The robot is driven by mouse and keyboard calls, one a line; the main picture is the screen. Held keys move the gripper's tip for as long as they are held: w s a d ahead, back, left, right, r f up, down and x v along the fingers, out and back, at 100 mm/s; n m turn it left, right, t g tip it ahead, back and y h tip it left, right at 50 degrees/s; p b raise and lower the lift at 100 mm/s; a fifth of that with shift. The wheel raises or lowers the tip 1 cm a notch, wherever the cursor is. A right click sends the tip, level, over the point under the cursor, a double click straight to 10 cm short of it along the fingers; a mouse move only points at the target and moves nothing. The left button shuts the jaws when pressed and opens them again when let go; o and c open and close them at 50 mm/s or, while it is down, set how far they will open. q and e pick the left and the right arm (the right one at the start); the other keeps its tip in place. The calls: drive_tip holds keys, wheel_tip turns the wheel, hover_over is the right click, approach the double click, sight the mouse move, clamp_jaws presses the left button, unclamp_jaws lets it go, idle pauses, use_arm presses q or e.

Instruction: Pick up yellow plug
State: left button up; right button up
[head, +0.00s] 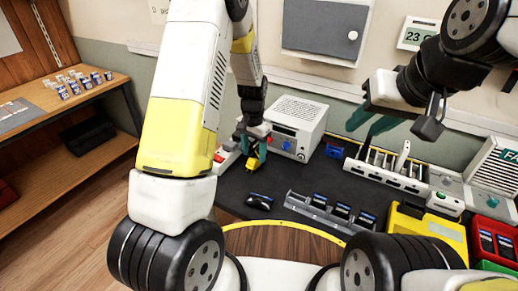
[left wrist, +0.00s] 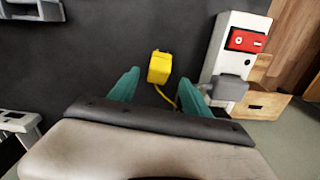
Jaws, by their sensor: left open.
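The yellow plug (left wrist: 159,68) lies on the dark mat in the left wrist view, with a thin yellow cord running down towards my right-hand fingertip. My left gripper (left wrist: 160,86) is open and empty, its two teal fingers to either side of and just short of the plug. In the head view my left gripper (head: 254,152) hangs low over the back left of the dark table, left of a white box device; the plug is mostly hidden there. My right gripper (head: 370,121) is raised over the back right, its teal fingers apart and empty.
The white box device (head: 298,124) is close by. The mat left of the plug is clear.

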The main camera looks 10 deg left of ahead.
sight(254, 159)
use_arm(q)
wheel_tip(254, 159, down, 4)
drive_tip(key=shift+s+r, duration=0.15)
drive_tip(key=shift+r, duration=0.1)
clamp_jaws()
drive_tip(key=shift+r, duration=0.1)
